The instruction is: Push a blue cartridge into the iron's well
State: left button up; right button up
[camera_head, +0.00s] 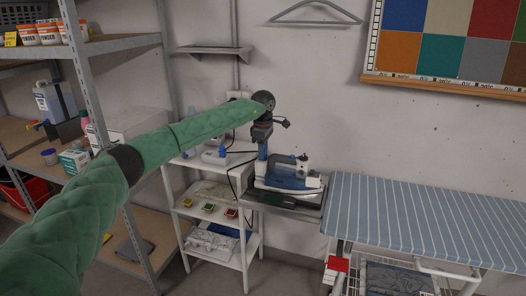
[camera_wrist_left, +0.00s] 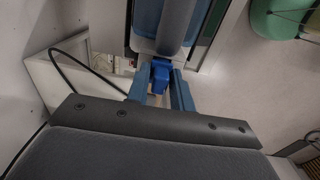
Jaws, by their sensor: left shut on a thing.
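The blue and white iron (camera_head: 290,182) rests on a small dark stand beside the ironing board. My left gripper (camera_head: 262,152) points down at the iron's left end. In the left wrist view its two fingers (camera_wrist_left: 161,92) are shut on a blue cartridge (camera_wrist_left: 160,70). The cartridge's far end is close to the iron's body (camera_wrist_left: 160,45); I cannot tell whether it touches or has entered the well. The well itself is hidden. My right gripper is not in view.
A white shelf cart (camera_head: 215,185) with small colored items stands left of the iron. A black cord hangs beside it. The striped ironing board (camera_head: 430,215) is clear on the right. A metal rack (camera_head: 95,100) with goods stands at the left.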

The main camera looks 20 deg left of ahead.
pick_arm(q)
jog(key=shift+f, duration=0.3)
jog(key=o, duration=0.9)
jog(key=shift+r+b, duration=0.35)
jog(key=shift+r, duration=0.2)
notch_tip(320, 180, up, 7)
jog(key=shift+f+b, duration=0.1)
jog(key=shift+b, duration=0.9)
